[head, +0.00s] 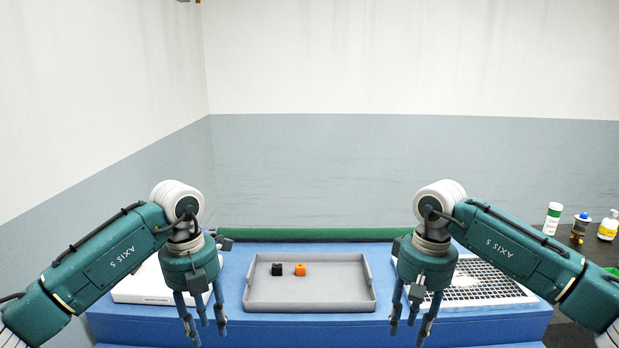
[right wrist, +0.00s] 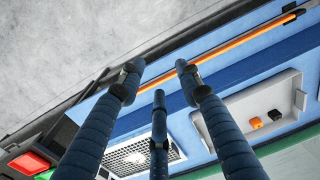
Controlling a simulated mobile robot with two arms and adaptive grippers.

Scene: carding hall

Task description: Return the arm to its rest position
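My left gripper (head: 203,325) hangs fingers down in front of the white tray at the left of the blue bench, its fingers apart with nothing between them. My right gripper (head: 412,318) hangs the same way, between the grey tray (head: 310,297) and the grid panel. In the right wrist view its three fingers (right wrist: 157,82) are spread and empty. A small black block (head: 277,269) and an orange block (head: 300,269) sit side by side at the back left of the grey tray. Both blocks are apart from either gripper.
A white tray (head: 140,290) lies at the left, partly behind my left arm. A white grid panel (head: 490,285) lies at the right, partly behind my right arm. Bottles (head: 553,218) stand on a dark surface at far right. An orange rod (right wrist: 235,45) runs along the bench edge.

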